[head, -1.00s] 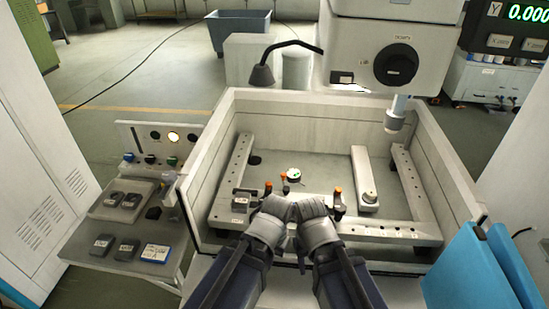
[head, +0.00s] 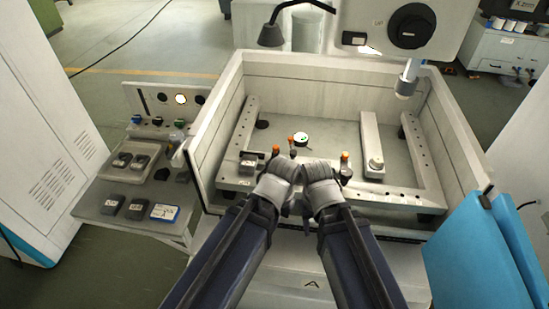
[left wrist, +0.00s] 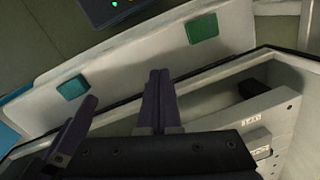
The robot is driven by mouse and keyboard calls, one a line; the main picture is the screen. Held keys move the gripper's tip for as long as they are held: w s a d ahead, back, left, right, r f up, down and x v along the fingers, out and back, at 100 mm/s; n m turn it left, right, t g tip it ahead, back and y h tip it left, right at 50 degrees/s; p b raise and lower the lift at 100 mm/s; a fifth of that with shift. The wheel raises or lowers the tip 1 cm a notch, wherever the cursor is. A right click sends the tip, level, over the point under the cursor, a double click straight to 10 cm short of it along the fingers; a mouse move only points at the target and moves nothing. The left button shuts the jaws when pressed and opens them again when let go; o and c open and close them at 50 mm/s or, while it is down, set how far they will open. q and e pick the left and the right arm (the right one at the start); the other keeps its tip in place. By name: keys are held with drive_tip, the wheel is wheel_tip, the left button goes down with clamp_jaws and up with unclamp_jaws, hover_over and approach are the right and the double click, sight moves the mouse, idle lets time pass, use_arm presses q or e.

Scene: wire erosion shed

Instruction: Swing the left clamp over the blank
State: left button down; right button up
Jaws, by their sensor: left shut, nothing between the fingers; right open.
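An orange-tipped left clamp (head: 275,151) stands on the front rail of the work frame (head: 395,203). A dark grey block with a white label (head: 249,162), which looks like the blank, sits on the rail just left of it; the clamp does not visibly lie over it. More orange-tipped parts stand at the middle (head: 292,145) and right (head: 345,158). My left gripper (head: 285,172) is just right of the left clamp, apart from the block; its fingers (left wrist: 160,100) are shut and empty in the left wrist view. My right gripper (head: 319,171) is beside it, open, its fingertips largely hidden.
The tank walls (head: 212,120) surround the frame. A round dial (head: 300,138) lies behind the clamps. The machine head (head: 405,80) hangs at the back right. A side table at left holds more grey blocks (head: 114,205) and a blue-edged card (head: 164,213). Blue panels (head: 470,260) stand at right.

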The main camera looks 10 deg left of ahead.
sight(276, 146)
use_arm(q)
drive_tip(key=c, duration=1.5)
unclamp_jaws()
drive_tip(key=o, duration=0.6)
drive_tip(key=w+r+p, duration=0.2)
drive_tip(key=w, duration=0.2)
drive_tip(key=w+r+m+p, duration=0.1)
drive_tip(key=w+r+p, duration=0.2)
drive_tip(key=w, duration=0.1)
drive_tip(key=w+r+m+p, duration=0.1)
drive_tip(key=w+r+p, duration=0.2)
drive_tip(key=w, duration=0.2)
drive_tip(key=shift+w+d, duration=0.1)
drive_tip(key=shift+d, duration=0.1)
drive_tip(key=shift+o, duration=1.2)
drive_tip(key=w+a+r+m+p, duration=0.1)
drive_tip(key=w+r+p, duration=0.1)
drive_tip(key=w, duration=0.2)
drive_tip(key=w+r+m+p, duration=0.1)
drive_tip(key=w+r+p, duration=0.1)
drive_tip(key=w, duration=0.2)
drive_tip(key=w+a+r+m+h+p, duration=0.1)
drive_tip(key=w+r+p, duration=0.1)
drive_tip(key=w, duration=0.3)
drive_tip(key=shift+a, duration=0.35)
drive_tip(key=shift+w+a+m, duration=0.1)
drive_tip(key=shift+w+m, duration=0.05)
drive_tip(key=shift+m, duration=0.15)
drive_tip(key=shift+f, duration=0.1)
drive_tip(key=shift+f, duration=0.1)
